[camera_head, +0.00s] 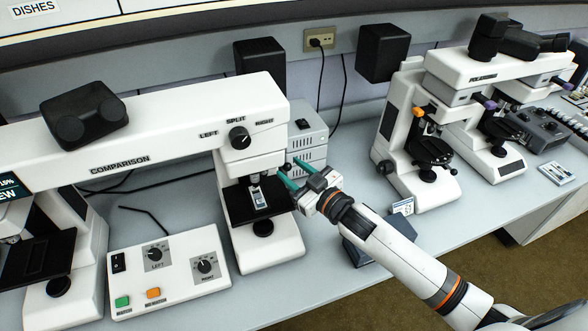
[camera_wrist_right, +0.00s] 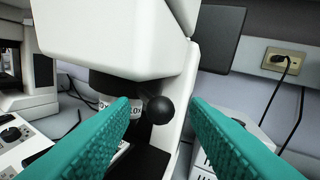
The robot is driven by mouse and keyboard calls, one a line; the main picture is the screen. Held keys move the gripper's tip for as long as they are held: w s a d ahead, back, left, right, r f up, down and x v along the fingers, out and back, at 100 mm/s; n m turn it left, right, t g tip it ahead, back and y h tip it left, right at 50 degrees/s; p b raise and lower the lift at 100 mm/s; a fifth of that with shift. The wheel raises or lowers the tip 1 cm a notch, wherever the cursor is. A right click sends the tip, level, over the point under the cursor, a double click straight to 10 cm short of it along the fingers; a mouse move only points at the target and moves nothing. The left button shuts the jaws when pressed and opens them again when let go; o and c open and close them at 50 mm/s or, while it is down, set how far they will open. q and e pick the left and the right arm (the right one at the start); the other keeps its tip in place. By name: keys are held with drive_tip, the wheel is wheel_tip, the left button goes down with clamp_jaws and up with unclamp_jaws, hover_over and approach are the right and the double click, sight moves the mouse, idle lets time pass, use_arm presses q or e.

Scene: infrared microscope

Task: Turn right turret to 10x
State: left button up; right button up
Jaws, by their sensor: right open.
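The comparison microscope (camera_head: 165,130) has a right head with a dark turret beneath it. In the right wrist view the dark turret (camera_wrist_right: 108,84) sits under the white head, with white marked objectives partly covered by my left-hand finger; the marks are too small to read surely. A round black knob (camera_wrist_right: 160,110) shows between my fingertips, apparently untouched. My right gripper (camera_head: 289,167) has teal fingers, open and empty, pointing at the right side of the right head. It also shows in the wrist view (camera_wrist_right: 161,104). The left gripper is out of view.
The right stage (camera_head: 235,205) holds a slide (camera_head: 258,196) below the head. A control box (camera_head: 165,270) stands front left. A grey vented box (camera_head: 309,140) is behind my gripper. Other microscopes (camera_head: 400,120) stand to the right.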

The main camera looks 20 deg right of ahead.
clamp_jaws()
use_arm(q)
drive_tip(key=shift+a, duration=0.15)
use_arm(e)
drive_tip(key=shift+a, duration=0.1)
